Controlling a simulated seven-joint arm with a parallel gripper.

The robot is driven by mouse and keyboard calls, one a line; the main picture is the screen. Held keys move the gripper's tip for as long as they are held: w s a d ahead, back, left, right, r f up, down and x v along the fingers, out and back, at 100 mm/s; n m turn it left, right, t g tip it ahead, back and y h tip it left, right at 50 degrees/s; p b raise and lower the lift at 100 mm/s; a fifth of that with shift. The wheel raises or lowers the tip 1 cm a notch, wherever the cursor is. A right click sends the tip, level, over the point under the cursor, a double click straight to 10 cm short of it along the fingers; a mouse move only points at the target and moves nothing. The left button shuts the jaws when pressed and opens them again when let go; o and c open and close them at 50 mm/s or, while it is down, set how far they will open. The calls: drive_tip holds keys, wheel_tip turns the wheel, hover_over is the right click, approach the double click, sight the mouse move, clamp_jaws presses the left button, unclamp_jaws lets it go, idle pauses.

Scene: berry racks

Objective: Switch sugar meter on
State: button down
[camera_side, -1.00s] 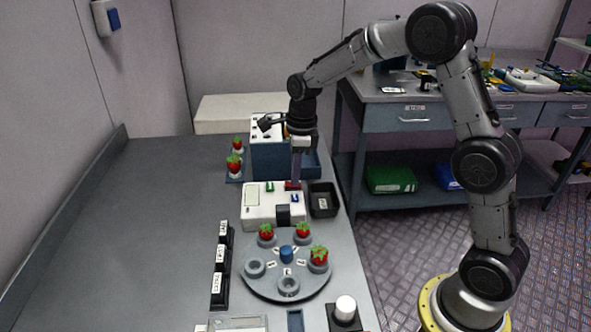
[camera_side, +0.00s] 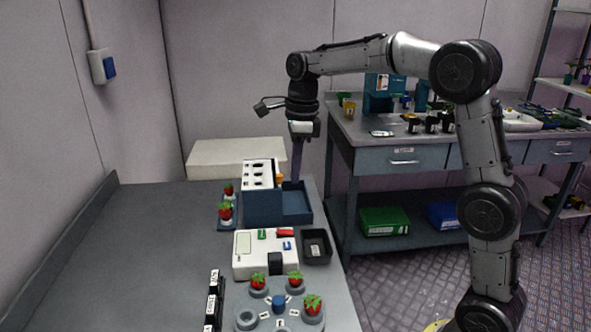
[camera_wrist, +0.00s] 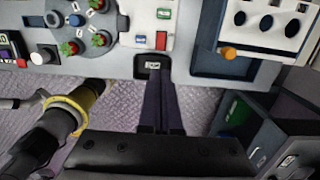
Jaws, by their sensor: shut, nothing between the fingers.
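The sugar meter appears to be the white box (camera_side: 243,267) with a pale screen, seen also at the top of the wrist view (camera_wrist: 126,42). On its top are a green button (camera_side: 262,234), a blue button (camera_side: 287,245) and a red switch (camera_side: 284,232); the wrist view shows the red switch (camera_wrist: 161,40) too. I cannot tell the switch's position. A dark block (camera_side: 275,263) sits at its front. My gripper (camera_side: 296,181) points down, shut and empty, raised clear of the meter, near the blue rack. Its fingers (camera_wrist: 161,78) also show in the wrist view.
A small black tray (camera_side: 326,257) stands right of the meter. The blue rack (camera_side: 262,208) with a white holed top stands behind it. A grey carousel (camera_side: 262,302) with strawberries is in front. Black labelled holders (camera_side: 213,300) stand at left. The left tabletop is clear.

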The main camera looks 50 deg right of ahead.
sight(280, 232)
idle(0.3)
drive_tip(key=shift+w+a+r+t, duration=0.15)
drive_tip(key=shift+w+a+t, duration=0.15)
drive_tip(key=shift+w+a, duration=0.25)
drive_tip(key=f, duration=0.4)
drive_tip(key=a+f, duration=0.1)
drive_tip(key=f, duration=0.4)
drive_tip(key=w+f, duration=0.1)
drive_tip(key=f, duration=0.4)
drive_tip(key=shift+w+a, duration=0.1)
drive_tip(key=shift+a, duration=0.1)
